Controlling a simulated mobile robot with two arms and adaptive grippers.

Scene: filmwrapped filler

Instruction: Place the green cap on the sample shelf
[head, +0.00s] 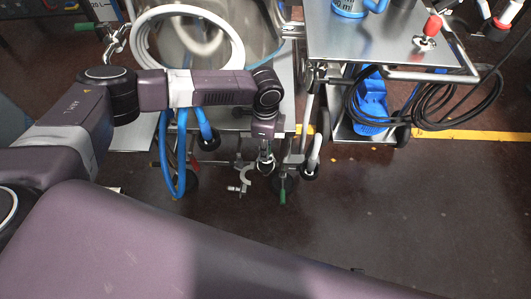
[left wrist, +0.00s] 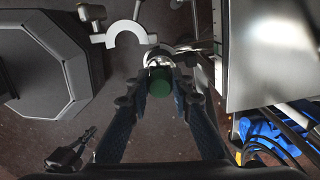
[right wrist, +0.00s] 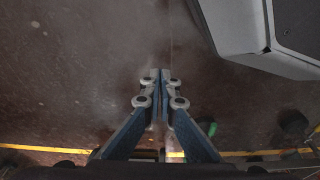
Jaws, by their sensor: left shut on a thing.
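My left gripper (head: 266,163) hangs over the lower part of a cluttered steel cart. In the left wrist view its fingers are shut on the round, dark green cap (left wrist: 159,84). A shiny metal fitting shows just beyond the cap; I cannot tell whether they touch. The gripper hides the cap in the head view. My right gripper (right wrist: 161,76) shows only in the right wrist view, with its fingers together and nothing between them, above the dark floor. I cannot pick out the sample shelf for certain.
A steel-topped cart (head: 330,50) at the upper right carries a blue mug (head: 348,7) and a red-knobbed lever (head: 432,26). Black cables (head: 455,110) and a blue crate (head: 370,100) are beneath. A white coiled hose (head: 228,35) and blue hoses (head: 166,180) are near my left arm.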

